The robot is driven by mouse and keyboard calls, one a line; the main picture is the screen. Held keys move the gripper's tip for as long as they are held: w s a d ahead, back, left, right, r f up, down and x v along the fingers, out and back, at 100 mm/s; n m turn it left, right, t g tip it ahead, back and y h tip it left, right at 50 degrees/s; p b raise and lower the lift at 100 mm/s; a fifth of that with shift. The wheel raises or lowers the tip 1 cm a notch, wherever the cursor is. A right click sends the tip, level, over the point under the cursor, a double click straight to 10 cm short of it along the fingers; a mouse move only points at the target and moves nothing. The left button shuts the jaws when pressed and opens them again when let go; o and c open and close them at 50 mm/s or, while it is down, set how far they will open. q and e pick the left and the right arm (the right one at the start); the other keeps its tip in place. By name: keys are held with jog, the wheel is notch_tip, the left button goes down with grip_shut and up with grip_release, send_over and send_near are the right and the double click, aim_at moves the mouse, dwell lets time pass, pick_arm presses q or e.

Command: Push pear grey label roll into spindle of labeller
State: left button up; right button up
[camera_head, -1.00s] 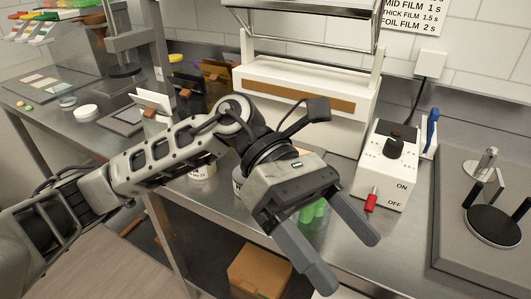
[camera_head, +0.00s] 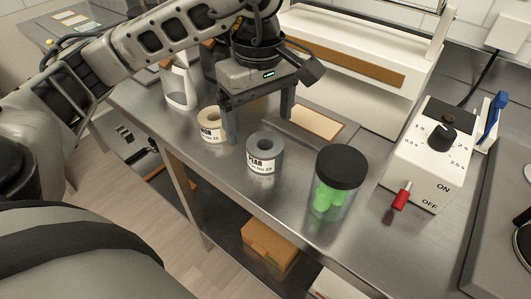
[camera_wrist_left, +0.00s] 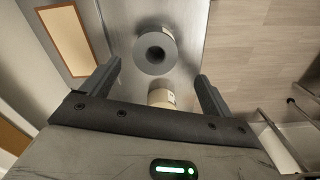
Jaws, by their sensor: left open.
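The pear grey label roll (camera_head: 264,158) stands upright on the steel bench, its PEAR label facing me and its round core hole facing up. It also shows in the left wrist view (camera_wrist_left: 147,66). My left gripper (camera_head: 259,126) is open and empty, pointing down just behind the grey roll and beside a cream label roll (camera_head: 212,126). In the left wrist view, the two rolls lie between the lines of the spread fingers (camera_wrist_left: 159,72). Neither finger visibly grips a roll. I cannot make out the labeller's spindle. My right gripper is not in view.
A dark-lidded jar with green contents (camera_head: 338,185) stands right of the grey roll. A white control box (camera_head: 435,150) with a red-handled switch is further right. A spray bottle (camera_head: 180,85) stands left. A flat tan-topped plate (camera_head: 314,122) lies behind the rolls.

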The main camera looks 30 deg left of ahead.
aim_at(265, 145)
pick_arm(q)
jog(key=shift+w+d+f+p, duration=0.1)
jog(key=shift+f+p, duration=0.05)
jog(key=shift+f, duration=1)
jog(key=shift+w+d+f+p, duration=0.1)
jog(key=shift+w+f+p, duration=0.1)
jog(key=shift+f, duration=1)
jog(key=shift+w+d+f+p, duration=0.1)
jog(key=shift+f+p, duration=0.05)
jog(key=shift+f, duration=1)
jog(key=c, duration=1.1)
